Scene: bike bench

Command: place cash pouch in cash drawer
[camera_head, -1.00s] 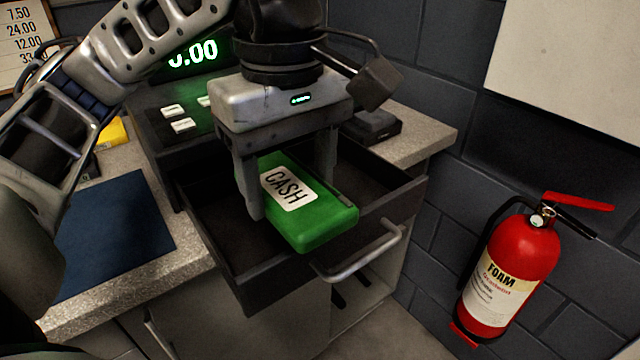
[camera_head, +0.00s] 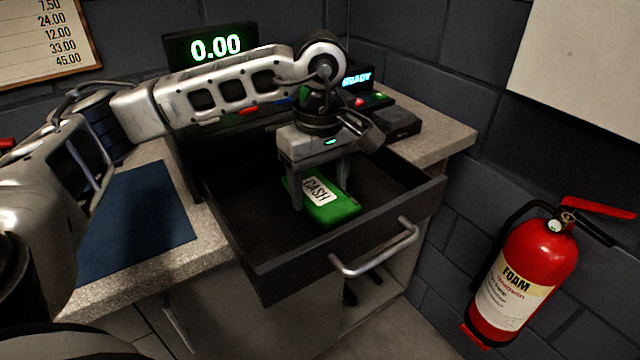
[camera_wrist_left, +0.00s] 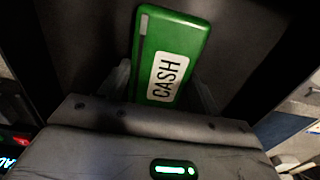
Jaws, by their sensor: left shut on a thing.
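The green cash pouch (camera_head: 332,207) with a white CASH label is inside the open cash drawer (camera_head: 262,222), at or just above its floor; I cannot tell whether it touches. My left gripper (camera_head: 322,198) points down into the drawer and is shut on the pouch, one finger on each side. In the left wrist view the pouch (camera_wrist_left: 172,50) lies between the fingers (camera_wrist_left: 165,85), over the dark drawer floor (camera_wrist_left: 85,40). The drawer is pulled out toward me, its metal handle (camera_head: 378,256) on the front. My right gripper is not in view.
The register display (camera_head: 215,47) reads 0.00 behind the drawer. A dark card terminal (camera_head: 396,122) sits on the counter at right. A blue mat (camera_head: 135,220) lies at left. A red fire extinguisher (camera_head: 522,262) hangs by the wall at right. The drawer floor around the pouch is clear.

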